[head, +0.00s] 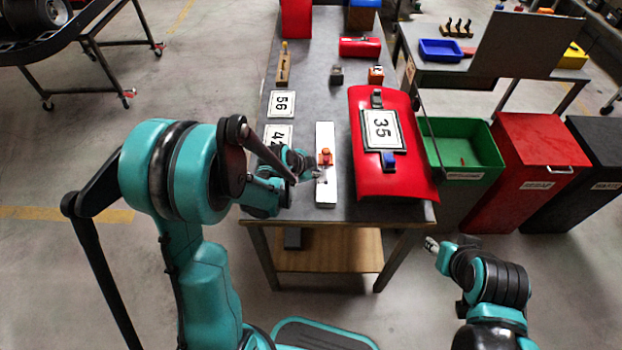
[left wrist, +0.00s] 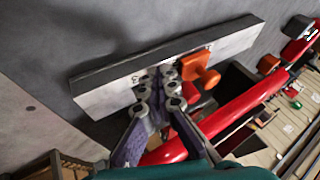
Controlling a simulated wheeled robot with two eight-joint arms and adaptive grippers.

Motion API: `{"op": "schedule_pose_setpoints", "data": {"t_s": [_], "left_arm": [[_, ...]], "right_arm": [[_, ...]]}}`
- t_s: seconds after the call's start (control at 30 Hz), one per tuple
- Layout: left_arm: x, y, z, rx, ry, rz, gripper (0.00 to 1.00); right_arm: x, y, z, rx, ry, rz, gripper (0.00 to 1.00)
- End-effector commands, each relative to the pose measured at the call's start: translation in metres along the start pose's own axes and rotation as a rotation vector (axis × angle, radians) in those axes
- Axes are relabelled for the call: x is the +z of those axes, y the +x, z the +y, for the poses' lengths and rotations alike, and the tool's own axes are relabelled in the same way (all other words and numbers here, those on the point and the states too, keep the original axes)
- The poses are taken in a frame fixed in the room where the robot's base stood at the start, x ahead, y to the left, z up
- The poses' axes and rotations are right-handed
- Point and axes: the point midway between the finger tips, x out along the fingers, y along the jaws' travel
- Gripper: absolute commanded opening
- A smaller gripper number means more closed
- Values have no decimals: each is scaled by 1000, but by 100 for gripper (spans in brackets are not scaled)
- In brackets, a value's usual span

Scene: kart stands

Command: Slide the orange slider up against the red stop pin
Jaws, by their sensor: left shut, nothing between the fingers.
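The orange slider (head: 325,157) sits on a white rail (head: 325,135) on the table, about midway along it. In the left wrist view the orange slider (left wrist: 200,70) has a raised knob and stands on the pale rail (left wrist: 105,93). My left gripper (head: 319,174) is shut and empty over the rail, on the near side of the slider. In the left wrist view its fingertips (left wrist: 168,74) are right beside the slider; I cannot tell whether they touch it. My right gripper (head: 431,243) is off the table, at the lower right.
A red panel with number plate 35 (head: 363,178) lies close to the right of the rail. Plates 56 (head: 282,104) and 42 (head: 272,133) lie to the left. A green bin (head: 457,150) and a red bin (head: 540,165) stand right of the table.

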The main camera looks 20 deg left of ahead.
Motion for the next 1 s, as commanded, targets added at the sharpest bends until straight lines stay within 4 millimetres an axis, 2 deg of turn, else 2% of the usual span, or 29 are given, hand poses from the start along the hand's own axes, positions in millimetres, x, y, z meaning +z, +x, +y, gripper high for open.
{"op": "schedule_pose_setpoints", "data": {"t_s": [0.2,0.57,0.73,1.0], "left_arm": [[0,9,-17,1,-1,0,0],[0,9,-19,1,-1,0,0],[0,15,-29,0,-1,0,0],[0,14,-28,1,-1,0,0]], "right_arm": [[2,4,0,0,0,0,40],[3,4,0,0,0,0,40],[5,7,0,0,0,0,40],[4,6,0,0,0,0,40]]}}
